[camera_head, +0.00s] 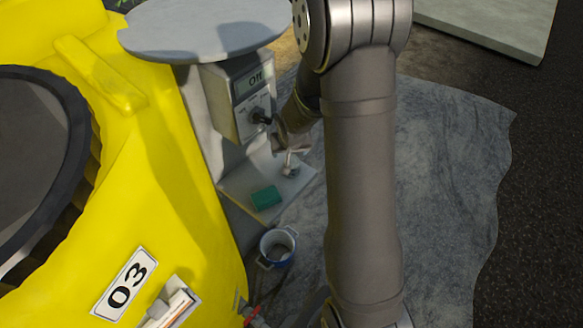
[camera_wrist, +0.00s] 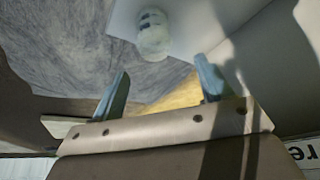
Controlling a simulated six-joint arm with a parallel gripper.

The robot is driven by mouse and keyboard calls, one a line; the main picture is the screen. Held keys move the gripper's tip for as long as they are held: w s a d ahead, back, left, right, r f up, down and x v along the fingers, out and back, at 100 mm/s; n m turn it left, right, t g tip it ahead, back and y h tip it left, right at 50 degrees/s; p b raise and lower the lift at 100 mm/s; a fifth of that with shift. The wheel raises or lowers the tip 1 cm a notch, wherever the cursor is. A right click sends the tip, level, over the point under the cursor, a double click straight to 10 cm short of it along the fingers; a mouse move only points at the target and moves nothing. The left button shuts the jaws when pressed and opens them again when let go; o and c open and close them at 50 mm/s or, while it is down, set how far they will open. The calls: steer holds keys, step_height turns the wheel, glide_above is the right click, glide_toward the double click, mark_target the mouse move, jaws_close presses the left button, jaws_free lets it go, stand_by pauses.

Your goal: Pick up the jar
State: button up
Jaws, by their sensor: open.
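The jar (camera_wrist: 153,36) is small, pale and looks see-through, with a darker band near its top edge in the wrist view. It stands on a pale plate (camera_wrist: 185,20). In the head view a small pale shape on the plate (camera_head: 236,187) looks like the jar (camera_head: 291,168), partly hidden by my arm. My gripper (camera_wrist: 162,68) is open, with its two blue-grey fingers apart and nothing between them. In the wrist view the jar is beyond the fingertips, roughly in line with the gap. I cannot tell the distance exactly.
A grey box with an "Off" display and a dark knob (camera_head: 240,100) stands above the plate, under a round grey top (camera_head: 203,28). A green block (camera_head: 266,198) lies on the plate. A blue-and-white pot (camera_head: 277,247) is in front. A yellow tank (camera_head: 170,200) fills the left.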

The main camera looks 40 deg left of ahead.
steer(key=x, duration=0.5)
steer(key=shift+w+f, duration=0.1)
steer(key=shift+f, duration=0.25)
steer(key=shift+w+d+x, duration=0.1)
steer(key=shift+x, duration=1.2)
steer(key=shift+w+d+x, duration=0.1)
steer(key=shift+d+x, duration=0.05)
steer(key=shift+x, duration=1.2)
steer(key=shift+c, duration=0.4)
steer(key=c, duration=1)
